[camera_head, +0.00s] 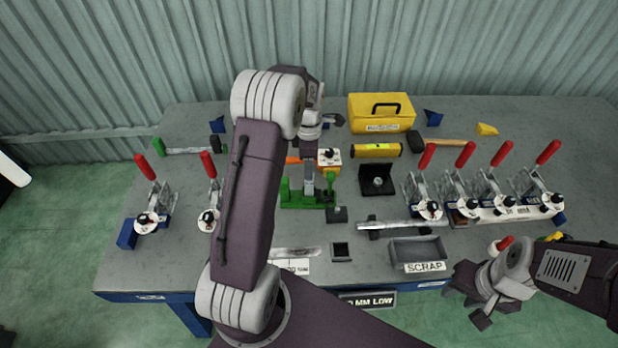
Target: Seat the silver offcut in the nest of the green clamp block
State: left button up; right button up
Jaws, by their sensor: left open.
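The green clamp block (293,199) stands near the middle of the bench, partly hidden behind my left arm. A light grey upright piece (308,172) rises from the block. It may be the silver offcut or part of my gripper; I cannot tell which, nor whether it is seated in the nest. My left gripper (309,148) is open, above and just behind the green block, with its fingertips hard to make out. My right gripper (482,300) hangs in front of the bench at the lower right, away from the block. Its jaw state is unclear.
Red-handled toggle clamps (429,190) stand on both sides. A scrap tray (420,250), a silver bar (392,225) and a small dark block (341,252) lie in front. A yellow toolbox (381,111), a yellow cylinder (375,150) and a black angle block (376,180) stand behind to the right.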

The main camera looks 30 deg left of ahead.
pick_arm(q)
notch_tip(320, 180, up, 4)
jog(key=shift+f, duration=0.1)
jog(key=shift+d, duration=0.1)
jog(key=s+d+f+m, duration=0.1)
jog(key=s+d+m, duration=0.4)
jog(key=s+m, duration=0.4)
jog(key=s+d+f+m+t, duration=0.1)
jog(key=s+d+m, duration=0.4)
jog(key=s+m, duration=0.4)
jog(key=m, duration=0.5)
jog(key=shift+s+d, duration=0.15)
jog(key=shift+d, duration=0.25)
